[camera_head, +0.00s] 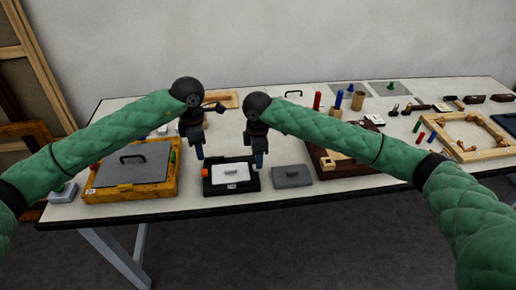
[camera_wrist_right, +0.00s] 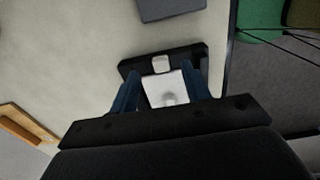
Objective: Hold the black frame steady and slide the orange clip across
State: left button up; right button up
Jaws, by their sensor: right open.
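The black frame (camera_head: 235,190) lies flat near the table's front edge with a white panel (camera_head: 231,173) inside it. The small orange clip (camera_head: 205,172) is at the frame's left end. My left gripper (camera_head: 199,152) points down over that end, near the clip; its finger gap cannot be made out. My right gripper (camera_head: 259,161) points down at the frame's right end. In the right wrist view its blue fingers (camera_wrist_right: 168,92) are apart, with the white panel (camera_wrist_right: 168,92) showing between them. A pale block (camera_wrist_right: 161,64) sits on the black frame (camera_wrist_right: 188,54) there. The clip is not visible in that view.
A grey plate (camera_head: 292,176) lies just right of the frame. A yellow box with a grey lid (camera_head: 131,163) stands to the left. Bare table separates these from the frame.

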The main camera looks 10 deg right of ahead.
jog(key=shift+f, duration=2)
